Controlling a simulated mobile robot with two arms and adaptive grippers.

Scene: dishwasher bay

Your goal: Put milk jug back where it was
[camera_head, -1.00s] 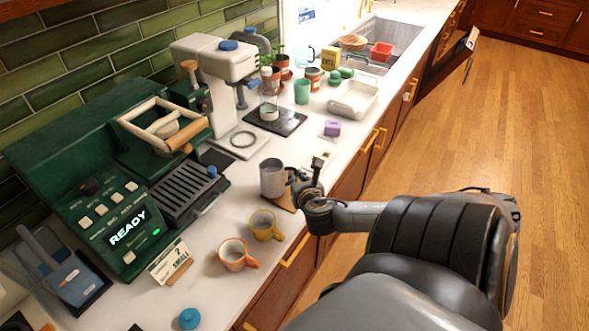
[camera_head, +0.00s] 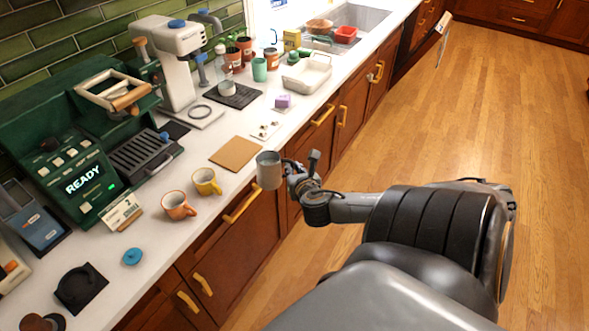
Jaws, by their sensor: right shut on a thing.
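The grey metal milk jug (camera_head: 269,171) is upright in the head view, at the counter's front edge, in front of the drawers in the picture. My right gripper (camera_head: 290,172) is shut on the jug from its right side; the fingertips are partly hidden by the jug and the hand. A square tan mat (camera_head: 234,153) lies bare on the counter to the left of the jug. My left gripper is not in view.
A yellow mug (camera_head: 206,182) and an orange mug (camera_head: 178,205) stand near the front edge. The green coffee machine (camera_head: 60,165) is behind them. A small card with white bits (camera_head: 266,130) and a purple block (camera_head: 283,101) lie further along the counter.

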